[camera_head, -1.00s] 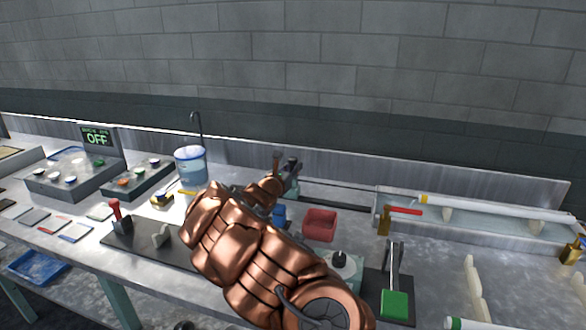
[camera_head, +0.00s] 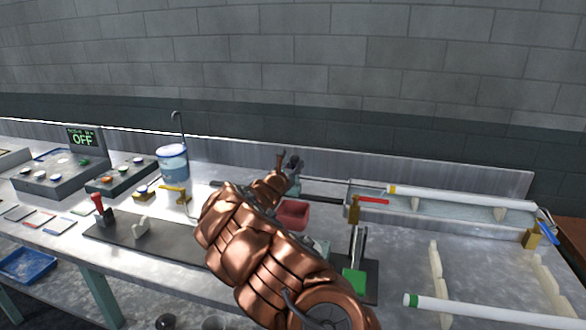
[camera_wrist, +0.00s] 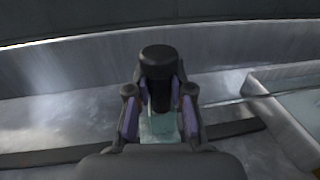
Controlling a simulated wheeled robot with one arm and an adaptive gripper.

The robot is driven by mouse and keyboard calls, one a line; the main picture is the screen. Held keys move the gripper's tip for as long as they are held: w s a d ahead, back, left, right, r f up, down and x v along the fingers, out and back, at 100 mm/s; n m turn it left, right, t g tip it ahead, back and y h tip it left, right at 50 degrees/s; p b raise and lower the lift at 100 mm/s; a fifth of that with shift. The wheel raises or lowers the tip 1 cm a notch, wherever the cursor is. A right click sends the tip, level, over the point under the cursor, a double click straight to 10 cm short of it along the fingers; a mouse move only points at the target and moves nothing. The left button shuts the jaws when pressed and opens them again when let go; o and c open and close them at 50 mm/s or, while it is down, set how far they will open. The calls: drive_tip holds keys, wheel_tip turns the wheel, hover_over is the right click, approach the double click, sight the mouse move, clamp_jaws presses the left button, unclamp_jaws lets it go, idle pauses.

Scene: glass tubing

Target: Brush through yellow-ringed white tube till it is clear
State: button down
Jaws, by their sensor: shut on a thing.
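The white tube with a yellow ring (camera_head: 460,200) lies along the metal trough at the back right, its ringed end to the left. My gripper (camera_head: 293,162) is over the back of the bench, left of that ringed end and apart from the tube. In the wrist view my gripper (camera_wrist: 158,105) is shut on a dark handle (camera_wrist: 157,62) with a rounded black top. A thin rod (camera_wrist: 235,100) runs from beside the fingers to the right, over the trough wall; I cannot tell whether it joins the handle. No bristles can be made out.
A second white tube with a green ring (camera_head: 480,309) lies on cream supports (camera_head: 437,270) at the front right. A red bin (camera_head: 294,214) stands below my gripper. Brass blocks (camera_head: 354,209) stand beside the trough (camera_head: 365,207).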

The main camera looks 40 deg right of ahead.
drive_tip(key=shift+f, duration=0.1)
drive_tip(key=c, duration=1)
unclamp_jaws()
drive_tip(key=shift+s+d, duration=0.1)
drive_tip(key=shift+s, duration=0.05)
drive_tip(key=shift+a, duration=0.45)
drive_tip(key=v, duration=1.1)
drive_tip(key=shift+s, duration=0.1)
